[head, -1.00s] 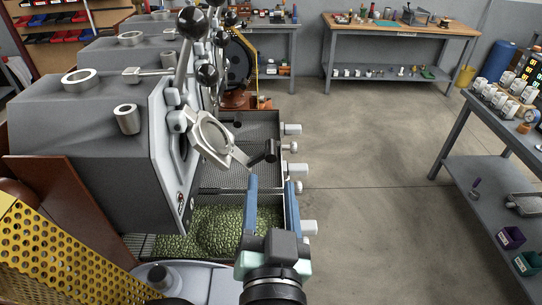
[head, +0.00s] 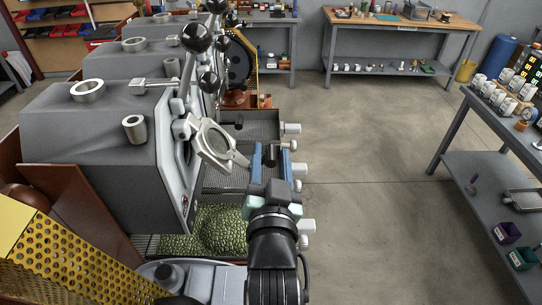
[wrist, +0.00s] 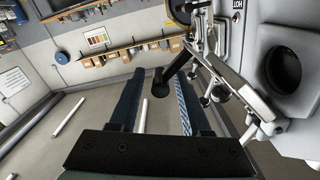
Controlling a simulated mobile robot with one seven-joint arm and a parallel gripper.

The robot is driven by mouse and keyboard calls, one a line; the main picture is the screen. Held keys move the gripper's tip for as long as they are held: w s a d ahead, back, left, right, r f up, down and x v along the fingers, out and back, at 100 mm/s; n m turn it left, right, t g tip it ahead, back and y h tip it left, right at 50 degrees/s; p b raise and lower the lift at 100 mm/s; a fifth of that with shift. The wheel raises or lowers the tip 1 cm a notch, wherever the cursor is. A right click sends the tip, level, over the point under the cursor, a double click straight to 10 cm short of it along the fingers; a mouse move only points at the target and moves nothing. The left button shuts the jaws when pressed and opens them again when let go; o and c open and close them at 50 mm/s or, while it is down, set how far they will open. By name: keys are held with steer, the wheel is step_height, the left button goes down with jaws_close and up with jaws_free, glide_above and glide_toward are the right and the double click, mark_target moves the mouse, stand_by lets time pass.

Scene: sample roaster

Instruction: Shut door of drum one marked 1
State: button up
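The nearest grey roaster drum (head: 100,130) has its door (head: 213,142), a pale metal ring with a window, swung open away from the front plate. The door's arm ends in a dark handle (head: 269,155) on its right. My gripper (head: 270,150) is open, its blue fingers on either side of this handle. In the wrist view the black handle end (wrist: 160,84) shows between the spread fingertips, with no clear contact. The open round drum mouth (wrist: 283,68) is at right in the wrist view. I cannot read a number 1.
Green beans (head: 222,232) fill the tray below the door. More roasters with black ball levers (head: 196,38) stand behind. White knobs (head: 292,128) stick out along the tray side. A yellow perforated guard (head: 70,260) is at lower left.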

jaws_close()
steer(key=shift+d+f, duration=0.1)
stand_by(1.1)
